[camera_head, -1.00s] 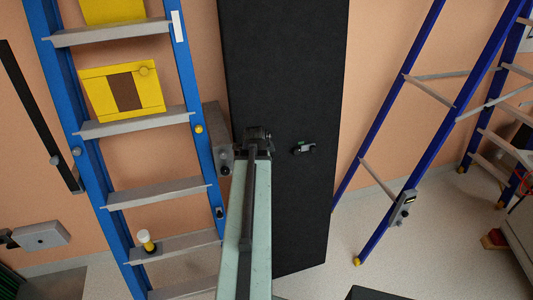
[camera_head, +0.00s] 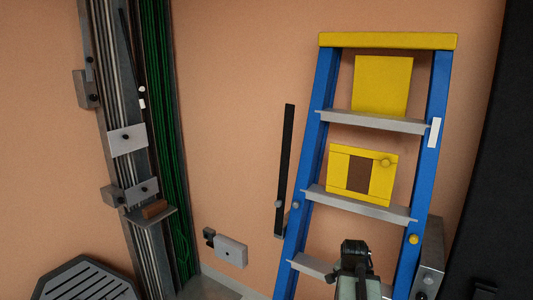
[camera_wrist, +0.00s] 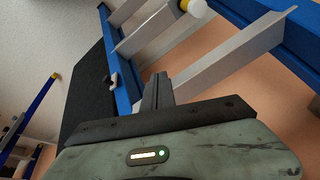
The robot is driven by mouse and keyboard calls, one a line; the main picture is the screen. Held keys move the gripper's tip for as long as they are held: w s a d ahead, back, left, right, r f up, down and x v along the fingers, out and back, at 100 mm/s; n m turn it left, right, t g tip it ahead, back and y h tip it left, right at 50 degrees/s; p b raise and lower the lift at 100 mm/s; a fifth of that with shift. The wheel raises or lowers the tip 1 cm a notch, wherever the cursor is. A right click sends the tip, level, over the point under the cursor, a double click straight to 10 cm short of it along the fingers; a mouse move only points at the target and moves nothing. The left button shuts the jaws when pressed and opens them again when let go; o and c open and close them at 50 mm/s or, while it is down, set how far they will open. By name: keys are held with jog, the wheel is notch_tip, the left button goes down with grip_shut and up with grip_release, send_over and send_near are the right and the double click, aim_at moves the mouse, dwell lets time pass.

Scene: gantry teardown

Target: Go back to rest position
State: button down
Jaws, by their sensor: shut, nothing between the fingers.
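My gripper (camera_wrist: 160,88) shows in the wrist view with its dark fingers together and nothing between them. Pale steps of the blue ladder are behind and above it. In the head view, the end of my arm (camera_head: 355,258) is at the lower right, in front of the lower part of the blue ladder (camera_head: 324,130); the fingers cannot be made out there.
The ladder carries yellow panels (camera_head: 382,86) and a yellow top. A black panel (camera_head: 500,160) stands at the right edge. A rail column with green cables (camera_head: 172,150) is at the left. A slatted dark grey object (camera_head: 85,282) lies at the lower left.

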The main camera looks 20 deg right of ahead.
jog(key=w+a+f+n+g+y+b, duration=0.1)
jog(key=a+n, duration=0.7)
jog(key=a, duration=1.1)
jog(key=w+a+f+n+g+y+b, duration=0.1)
jog(key=w+a+f+n, duration=0.3)
jog(key=a, duration=1.5)
jog(key=w+n+b, duration=0.1)
jog(key=n, duration=0.2)
jog(key=shift+n+y, duration=0.4)
jog(key=shift+a+f, duration=0.1)
